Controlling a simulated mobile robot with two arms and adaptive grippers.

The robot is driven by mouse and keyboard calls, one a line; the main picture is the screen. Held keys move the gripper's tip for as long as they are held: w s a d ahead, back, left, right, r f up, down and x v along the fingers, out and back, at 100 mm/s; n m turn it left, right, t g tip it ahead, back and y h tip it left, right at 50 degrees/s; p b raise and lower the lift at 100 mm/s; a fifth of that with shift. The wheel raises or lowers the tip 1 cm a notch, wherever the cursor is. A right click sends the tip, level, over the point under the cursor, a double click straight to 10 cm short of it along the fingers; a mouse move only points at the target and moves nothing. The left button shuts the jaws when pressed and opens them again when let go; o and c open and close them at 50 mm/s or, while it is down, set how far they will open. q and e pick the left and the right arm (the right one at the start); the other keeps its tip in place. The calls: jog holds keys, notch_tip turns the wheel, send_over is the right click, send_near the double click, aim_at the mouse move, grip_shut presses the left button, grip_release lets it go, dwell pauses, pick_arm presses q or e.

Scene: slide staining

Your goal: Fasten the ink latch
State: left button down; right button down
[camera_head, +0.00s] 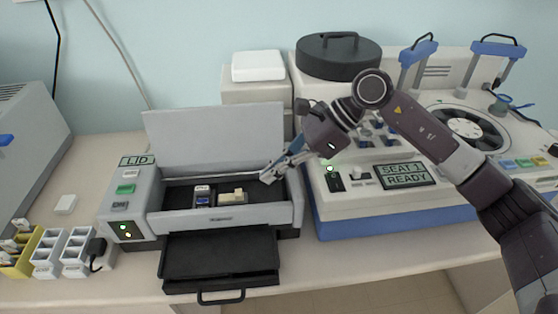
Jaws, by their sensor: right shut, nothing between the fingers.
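The printer (225,220) on the bench has its grey lid (215,137) raised at the back, so its bay is open. In the bay are a small dark-blue cartridge with a pale top (203,197) and a cream piece with a raised tab (233,197), which may be the ink latch. I cannot tell whether it is fastened. My right gripper (268,179) reaches in from the right over the bay's right end, to the right of the cream piece and apart from it. It is shut and empty. My left gripper is not in view.
A black tray (220,258) with a handle sticks out from the printer's front. A side panel (126,205) has buttons and lit lamps. White racks (62,250) stand at left. A large machine with a "SEAT 1 READY" display (405,175) fills the right.

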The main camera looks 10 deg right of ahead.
aim_at(240, 191)
jog(key=p+x, duration=0.1)
jog(key=x, duration=0.3)
jog(key=shift+a, duration=0.2)
jog(key=shift+a+f, duration=0.35)
jog(key=shift+f, duration=0.15)
jog(key=a+b, duration=0.1)
jog(key=a, duration=0.2)
jog(key=shift+a+f+b, duration=0.15)
jog(key=shift+a+b, duration=0.05)
jog(key=shift+b, duration=0.2)
jog(key=shift+a, duration=0.25)
jog(key=shift+d, duration=0.1)
jog(key=shift+r, duration=0.2)
